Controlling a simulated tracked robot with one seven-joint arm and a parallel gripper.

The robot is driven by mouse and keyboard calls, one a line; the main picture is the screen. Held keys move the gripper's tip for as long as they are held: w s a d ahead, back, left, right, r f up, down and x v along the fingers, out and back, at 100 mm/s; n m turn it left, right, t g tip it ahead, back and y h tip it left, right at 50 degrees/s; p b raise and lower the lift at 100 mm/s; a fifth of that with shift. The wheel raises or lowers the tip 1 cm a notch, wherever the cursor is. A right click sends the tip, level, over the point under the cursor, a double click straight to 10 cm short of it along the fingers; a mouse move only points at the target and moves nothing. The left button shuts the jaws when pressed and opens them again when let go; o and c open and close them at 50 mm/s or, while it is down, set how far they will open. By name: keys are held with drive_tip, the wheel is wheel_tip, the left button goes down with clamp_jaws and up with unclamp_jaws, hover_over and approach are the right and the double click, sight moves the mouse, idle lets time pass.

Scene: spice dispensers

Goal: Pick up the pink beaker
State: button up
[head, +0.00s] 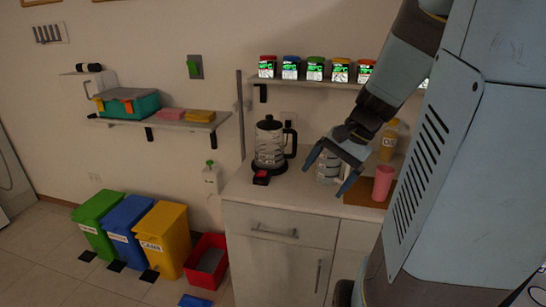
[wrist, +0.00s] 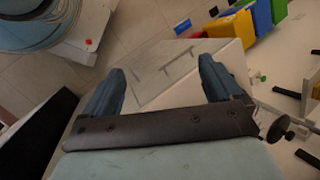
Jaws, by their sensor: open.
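The pink beaker (head: 382,183) stands upright on a brown board at the right part of the counter in the head view. My gripper (head: 328,176) is open and empty above the counter, to the left of the beaker and apart from it, in front of a clear ribbed container (head: 328,168). In the wrist view my gripper (wrist: 160,90) shows two spread blue fingers with nothing between them but the cabinet and floor behind. The beaker is not visible in the wrist view.
A glass kettle (head: 269,145) stands on the counter (head: 290,196) at the left. A yellow-orange bottle (head: 389,142) stands behind the beaker. Several spice jars (head: 315,68) line the shelf above. Coloured bins (head: 163,237) stand on the floor at left.

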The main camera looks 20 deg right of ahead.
drive_tip(key=w+d+f+m+t+y, duration=0.2)
drive_tip(key=w+d+f+m+y, duration=0.15)
drive_tip(key=d+m, duration=0.35)
drive_tip(key=m+t+h, duration=0.4)
drive_tip(key=m+t, duration=1)
drive_tip(key=m, duration=0.2)
approach(391, 175)
drive_tip(key=shift+d+f+x, duration=0.15)
drive_tip(key=shift+f+x, duration=0.05)
drive_tip(key=shift+x, duration=1.95)
drive_tip(key=shift+d+f+x, duration=0.15)
drive_tip(key=shift+d+x, duration=0.05)
drive_tip(key=shift+x, duration=2)
drive_tip(key=shift+d+f+x, duration=0.15)
drive_tip(key=shift+f+x, duration=0.05)
drive_tip(key=shift+x, duration=1.95)
drive_tip(key=shift+w, duration=0.15)
drive_tip(key=c, duration=1.1)
drive_tip(key=shift+c, duration=0.5)
drive_tip(key=shift+r, duration=0.15)
